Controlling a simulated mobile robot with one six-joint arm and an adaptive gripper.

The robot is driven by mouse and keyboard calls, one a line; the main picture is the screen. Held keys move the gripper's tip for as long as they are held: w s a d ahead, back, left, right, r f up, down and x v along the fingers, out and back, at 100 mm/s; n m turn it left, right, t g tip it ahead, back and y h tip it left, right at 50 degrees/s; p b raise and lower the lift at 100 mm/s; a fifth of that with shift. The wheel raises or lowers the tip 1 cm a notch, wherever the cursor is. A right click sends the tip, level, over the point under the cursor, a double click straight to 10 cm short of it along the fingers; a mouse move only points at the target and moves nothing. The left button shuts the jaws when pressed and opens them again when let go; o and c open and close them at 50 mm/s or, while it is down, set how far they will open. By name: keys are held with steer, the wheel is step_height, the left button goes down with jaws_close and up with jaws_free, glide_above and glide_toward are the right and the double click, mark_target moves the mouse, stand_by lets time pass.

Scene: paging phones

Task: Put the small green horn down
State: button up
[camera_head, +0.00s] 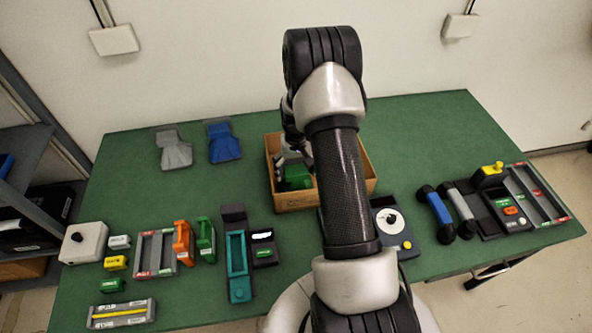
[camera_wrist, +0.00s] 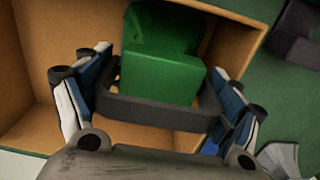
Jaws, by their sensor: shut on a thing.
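The small green horn shows in the wrist view (camera_wrist: 160,70) as a blocky green body with a dark bracket looped across its near side. My gripper (camera_wrist: 156,103) is shut on it, with the blue-and-grey finger pads at the two ends of the bracket. In the head view the green horn (camera_head: 297,178) shows within the outline of an open cardboard box (camera_head: 325,199), under my gripper (camera_head: 286,160). The box's walls and floor surround it in the wrist view. I cannot tell whether the horn touches the floor. My arm hides part of the box.
The box stands on a green table (camera_head: 420,130). A grey holder (camera_head: 175,152) and a blue one (camera_head: 223,147) lie to its left. Phones and trays crowd the front left, and a dial device (camera_head: 392,222) and handsets (camera_head: 438,213) the right. The back right is clear.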

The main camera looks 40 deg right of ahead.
steer(key=shift+f, duration=0.2)
steer(key=o, duration=1.7)
steer(key=shift+r, duration=0.1)
steer(key=shift+r, duration=0.1)
